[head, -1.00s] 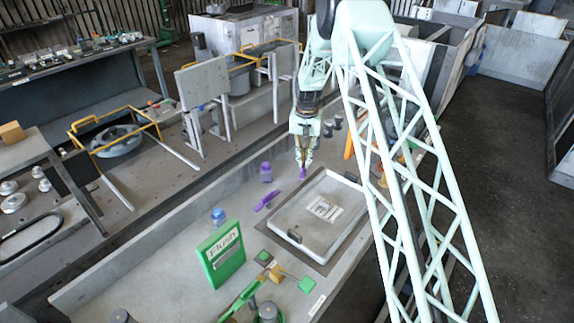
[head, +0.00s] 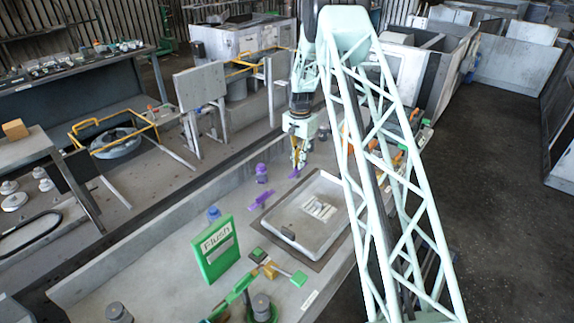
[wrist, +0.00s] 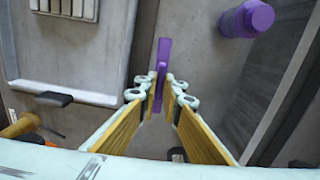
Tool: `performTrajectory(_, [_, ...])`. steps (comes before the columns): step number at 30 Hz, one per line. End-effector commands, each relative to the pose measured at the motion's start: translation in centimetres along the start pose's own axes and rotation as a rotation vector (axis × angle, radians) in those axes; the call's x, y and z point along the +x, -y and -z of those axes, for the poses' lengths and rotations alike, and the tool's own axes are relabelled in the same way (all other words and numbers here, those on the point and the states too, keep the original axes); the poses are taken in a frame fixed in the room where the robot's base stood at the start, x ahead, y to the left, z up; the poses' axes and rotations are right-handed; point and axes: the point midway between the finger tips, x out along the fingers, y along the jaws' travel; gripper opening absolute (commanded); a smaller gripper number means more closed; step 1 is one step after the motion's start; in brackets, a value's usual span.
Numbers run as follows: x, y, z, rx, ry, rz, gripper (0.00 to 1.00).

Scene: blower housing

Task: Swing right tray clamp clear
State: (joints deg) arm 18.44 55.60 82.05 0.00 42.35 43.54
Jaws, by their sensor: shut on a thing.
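My gripper (head: 298,165) is low over the bench, just past the far left corner of the grey tray (head: 272,222). Its fingers are shut on a purple lever-like piece (head: 294,174), apparently a tray clamp. In the wrist view the piece (wrist: 162,55) stands out between the fingertips (wrist: 160,88), beside the tray's rim (wrist: 88,95) and apart from it. Its pivot is hidden. A second purple lever (head: 262,200) lies by the tray's left edge. A pale slotted part (head: 319,208) lies in the tray.
A purple bottle-like object (head: 262,173) stands close to my gripper, and it also shows in the wrist view (wrist: 246,18). Dark blocks (head: 289,233) sit on the tray rim. A green "Flush" panel (head: 216,249) stands nearer.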

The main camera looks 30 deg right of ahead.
Motion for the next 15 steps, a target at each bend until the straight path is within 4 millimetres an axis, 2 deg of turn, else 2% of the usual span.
performTrajectory(6, [-0.05,-0.97,1.0,0.041,-0.001,0.001,0.0])
performTrajectory(15, [-0.06,-1.08,1.12,0.046,-0.001,0.001,0.0])
